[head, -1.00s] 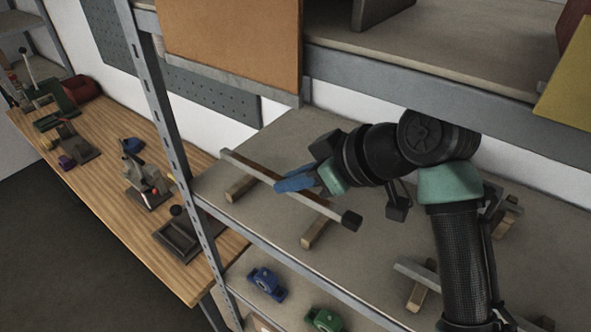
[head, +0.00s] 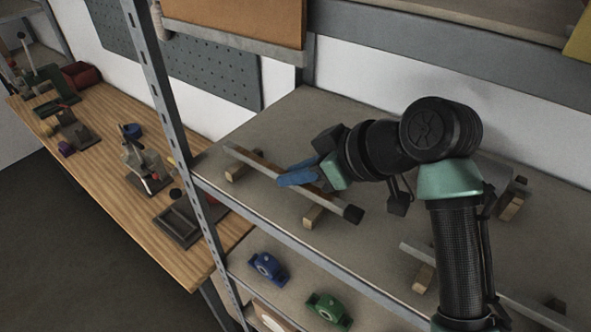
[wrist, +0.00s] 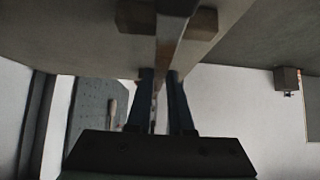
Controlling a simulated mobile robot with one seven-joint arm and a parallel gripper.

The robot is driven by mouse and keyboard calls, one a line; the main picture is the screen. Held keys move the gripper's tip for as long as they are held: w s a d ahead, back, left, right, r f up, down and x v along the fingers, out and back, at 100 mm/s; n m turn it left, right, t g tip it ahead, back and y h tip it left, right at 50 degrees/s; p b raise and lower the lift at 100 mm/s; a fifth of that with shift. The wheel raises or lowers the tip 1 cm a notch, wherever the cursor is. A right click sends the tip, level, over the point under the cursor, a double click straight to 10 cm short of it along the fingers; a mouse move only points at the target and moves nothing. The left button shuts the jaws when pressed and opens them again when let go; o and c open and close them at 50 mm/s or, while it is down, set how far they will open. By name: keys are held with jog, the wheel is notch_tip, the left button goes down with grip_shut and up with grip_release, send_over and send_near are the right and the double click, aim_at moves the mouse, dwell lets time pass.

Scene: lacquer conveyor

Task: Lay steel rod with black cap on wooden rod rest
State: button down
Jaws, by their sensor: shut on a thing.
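The steel rod (head: 333,203) with its black cap (head: 353,214) lies roughly level over the shelf, cap end toward the front right. My gripper (head: 283,179), with blue fingers, is shut on the rod near its middle. The wooden rod rest shows as two blocks beneath the rod, one near the left end (head: 236,174) and one near the cap (head: 313,218). In the wrist view the rod (wrist: 171,32) runs away from between my fingers (wrist: 160,85), with a wooden block (wrist: 204,22) across it. I cannot tell whether the rod touches the blocks.
Another rod (head: 455,271) lies to the right, partly behind my arm, with a wooden block (head: 424,277) beside it. A shelf post (head: 165,110) stands at left. Blue (head: 267,267) and green (head: 328,309) parts sit on the shelf below. A workbench (head: 95,175) is beyond the post.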

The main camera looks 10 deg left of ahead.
jog(key=c, duration=0.7)
grip_release()
jog(key=shift+c, duration=0.2)
jog(key=b+v, duration=0.2)
jog(key=v, duration=0.2)
jog(key=shift+d, duration=0.25)
jog(key=s+d+b, duration=0.1)
jog(key=d, duration=0.2)
jog(key=s+d+b, duration=0.2)
jog(key=d, duration=0.2)
jog(key=s+d+b, duration=0.2)
jog(key=d, duration=0.2)
jog(key=shift+d+r, duration=0.2)
jog(key=shift+r, duration=0.2)
